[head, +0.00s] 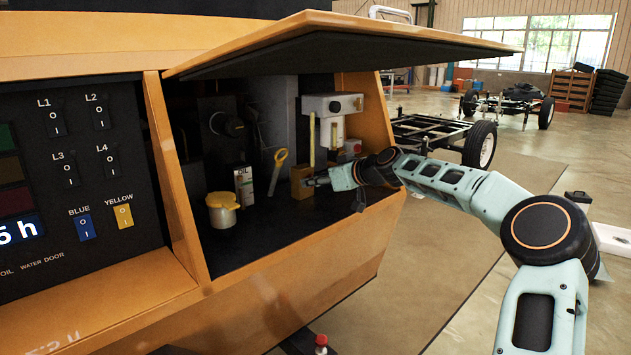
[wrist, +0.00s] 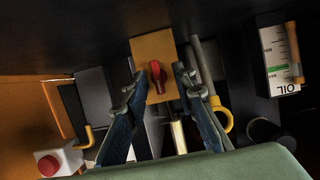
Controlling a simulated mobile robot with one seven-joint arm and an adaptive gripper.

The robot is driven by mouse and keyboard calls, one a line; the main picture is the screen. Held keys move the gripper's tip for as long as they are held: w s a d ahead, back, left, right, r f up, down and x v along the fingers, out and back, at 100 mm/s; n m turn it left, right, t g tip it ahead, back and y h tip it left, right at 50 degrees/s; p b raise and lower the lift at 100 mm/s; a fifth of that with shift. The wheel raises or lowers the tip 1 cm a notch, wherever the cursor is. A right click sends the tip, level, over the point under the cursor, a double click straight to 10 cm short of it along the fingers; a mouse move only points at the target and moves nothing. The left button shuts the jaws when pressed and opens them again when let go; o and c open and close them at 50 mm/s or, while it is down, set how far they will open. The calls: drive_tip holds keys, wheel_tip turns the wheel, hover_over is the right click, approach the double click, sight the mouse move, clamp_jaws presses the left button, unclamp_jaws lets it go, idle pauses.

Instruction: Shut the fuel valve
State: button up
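The fuel valve appears to be the red handle (wrist: 157,76) on a yellow-orange block (wrist: 149,48) in the wrist view. The handle lies roughly along the block's length, slightly tilted. In the head view the block (head: 301,182) stands inside the open compartment; its red handle cannot be made out there. My gripper (wrist: 160,77) is open, its fingers on either side of the handle with gaps visible. Whether the fingertips have reached the handle's depth is hard to tell. In the head view my gripper (head: 313,181) is right beside the block.
A yellow ring-handled stick (head: 277,170), an oil gauge (head: 244,185) and a yellow-lidded container (head: 222,210) stand left of the block. A white unit (head: 333,105) is behind. A red button (wrist: 48,165) shows at lower left in the wrist view. The raised lid (head: 350,30) overhangs the compartment.

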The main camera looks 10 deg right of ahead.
drive_tip(key=shift+d, duration=0.1)
drive_tip(key=v, duration=1.2)
